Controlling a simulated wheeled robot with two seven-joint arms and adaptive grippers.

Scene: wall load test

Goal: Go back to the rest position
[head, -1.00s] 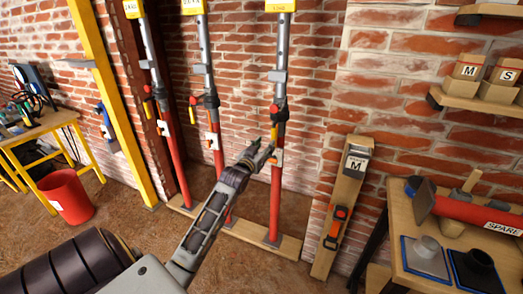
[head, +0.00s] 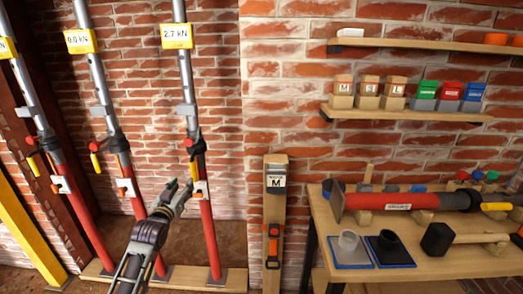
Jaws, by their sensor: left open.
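My left gripper (head: 176,195) reaches in from the bottom of the head view, its fingers apart and nothing seen between them. It is in front of the lower part of the right-hand red and grey prop (head: 206,225), close to its collar in the picture; whether it touches cannot be told. That prop stands upright and bears a yellow gauge reading 2.7 kN (head: 177,36). Two more props, a middle one (head: 134,190) and a left one (head: 72,190), stand to its left. My right gripper is not in view.
A wooden bench (head: 450,263) at the right holds a red SPARE-type prop (head: 395,200), a black mallet (head: 437,241) and two pads. A post marked M (head: 273,215) leans on the wall beside it. Shelves (head: 405,114) with small boxes hang above. A yellow post (head: 28,235) stands at left.

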